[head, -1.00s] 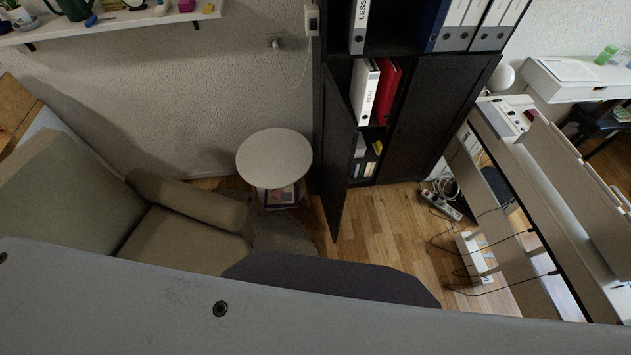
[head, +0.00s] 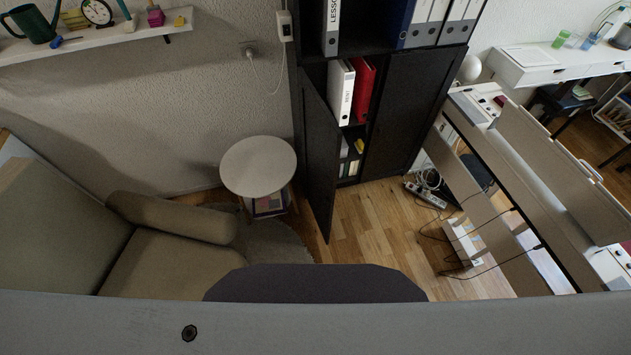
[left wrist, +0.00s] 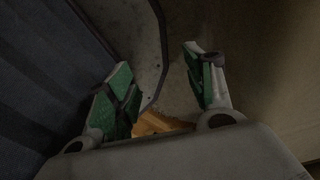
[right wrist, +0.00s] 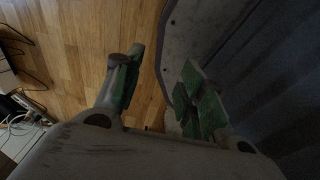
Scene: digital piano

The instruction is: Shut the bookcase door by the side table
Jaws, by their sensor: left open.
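The black bookcase (head: 398,125) stands against the back wall. Its left lower door (head: 318,165) is swung open toward me, and its right lower door (head: 408,112) looks closed. Through the gap I see a white binder (head: 340,90), a red binder (head: 362,88) and smaller books. The round side table (head: 258,166) stands just left of the open door. My left gripper (left wrist: 166,85) is open and empty in the left wrist view. My right gripper (right wrist: 158,88) is open and empty in the right wrist view. Neither gripper shows in the head view.
A beige sofa (head: 165,255) is at the left. A wall shelf (head: 110,36) is above it. Wooden floor (head: 375,225) is free in front of the bookcase. A power strip (head: 425,195) with cables lies right of it, near the white piano (head: 535,185).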

